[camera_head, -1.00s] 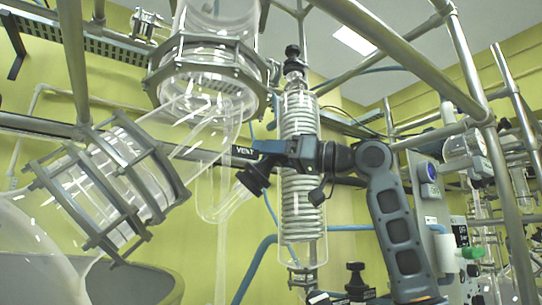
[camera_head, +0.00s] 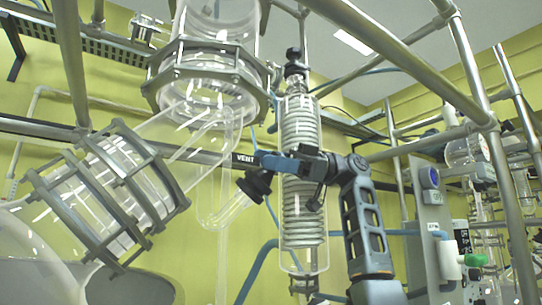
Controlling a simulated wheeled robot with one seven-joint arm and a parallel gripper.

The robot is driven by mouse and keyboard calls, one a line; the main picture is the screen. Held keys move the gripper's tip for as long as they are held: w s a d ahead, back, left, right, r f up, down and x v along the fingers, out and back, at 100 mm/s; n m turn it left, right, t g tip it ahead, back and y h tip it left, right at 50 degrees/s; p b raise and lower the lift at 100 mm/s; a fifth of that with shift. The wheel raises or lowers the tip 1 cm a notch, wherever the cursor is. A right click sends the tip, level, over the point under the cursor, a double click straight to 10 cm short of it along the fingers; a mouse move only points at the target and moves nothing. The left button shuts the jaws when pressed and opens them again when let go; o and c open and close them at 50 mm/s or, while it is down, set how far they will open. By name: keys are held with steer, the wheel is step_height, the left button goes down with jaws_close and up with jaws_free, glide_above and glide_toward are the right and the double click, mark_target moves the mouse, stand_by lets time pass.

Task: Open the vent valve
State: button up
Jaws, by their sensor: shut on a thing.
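My gripper (camera_head: 266,174) reaches in from the right, in front of the condenser, and is shut on the knob. The fingers hide part of the knob, so how far it is turned cannot be told.
The glass coil condenser (camera_head: 302,170) stands right behind my gripper. A large flanged glass joint (camera_head: 205,75) is above left, another clamped glass joint (camera_head: 105,195) lower left. Metal frame tubes (camera_head: 395,65) cross above and right. A control box (camera_head: 428,185) stands at right.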

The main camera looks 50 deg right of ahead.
steer(key=shift+n+g, duration=0.6)
steer(key=shift+n, duration=0.1)
steer(key=o, duration=1)
steer(key=shift+c, duration=0.2)
steer(key=shift+r, duration=0.1)
steer(key=shift+s+r, duration=0.1)
steer(key=shift+r, duration=0.2)
steer(key=r, duration=0.3)
steer(key=shift+s+d+r+b, duration=0.25)
steer(key=shift+r+b, duration=0.1)
steer(key=s+d+r, duration=0.6)
steer(key=s+d, duration=0.1)
steer(key=s, duration=0.1)
steer(key=shift+d+r+b, duration=0.2)
steer(key=shift+d+b, duration=0.05)
steer(key=shift+b, duration=0.2)
